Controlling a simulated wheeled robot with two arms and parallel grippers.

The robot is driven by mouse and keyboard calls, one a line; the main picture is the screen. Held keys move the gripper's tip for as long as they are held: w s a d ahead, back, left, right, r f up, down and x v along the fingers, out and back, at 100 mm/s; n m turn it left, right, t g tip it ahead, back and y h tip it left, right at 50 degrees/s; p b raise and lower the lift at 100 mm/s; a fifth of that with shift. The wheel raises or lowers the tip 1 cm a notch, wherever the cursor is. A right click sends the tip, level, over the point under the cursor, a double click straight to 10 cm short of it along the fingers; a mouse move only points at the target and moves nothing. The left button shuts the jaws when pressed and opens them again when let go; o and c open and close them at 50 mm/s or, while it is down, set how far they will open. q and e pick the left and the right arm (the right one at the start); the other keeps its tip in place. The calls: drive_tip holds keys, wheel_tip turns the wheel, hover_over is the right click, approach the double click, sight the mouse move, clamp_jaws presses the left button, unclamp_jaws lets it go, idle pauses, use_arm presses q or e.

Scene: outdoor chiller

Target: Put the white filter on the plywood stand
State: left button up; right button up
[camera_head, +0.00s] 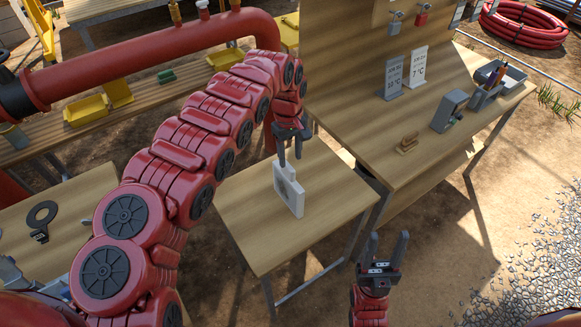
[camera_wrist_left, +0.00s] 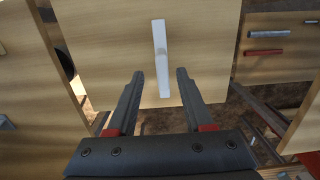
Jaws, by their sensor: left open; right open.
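The white filter (camera_head: 289,190) is a flat white slab with a narrow handle-like top, standing upright on a light plywood-topped stand (camera_head: 262,232) with metal legs. The left wrist view looks down on the filter (camera_wrist_left: 161,50) as a thin white strip on the wood top (camera_wrist_left: 105,30). My left gripper (camera_head: 290,156) is open just above the filter's top in the head view. In the left wrist view, my left gripper's fingers (camera_wrist_left: 160,76) sit either side of the strip, apart from it. My right gripper (camera_head: 389,237) is open and empty, right of the stand.
A wooden workbench (camera_head: 440,125) with temperature signs (camera_head: 393,78), a grey box (camera_head: 449,110) and a tool holder stands at right. A red pipe (camera_head: 150,62) and yellow bins (camera_head: 86,110) are on the back-left bench. The stand's front is clear.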

use_arm(q)
wheel_tip(320, 180, up, 7)
drive_tip(key=b, duration=0.2)
drive_tip(key=shift+w+a, duration=0.15)
drive_tip(key=shift+w, duration=0.05)
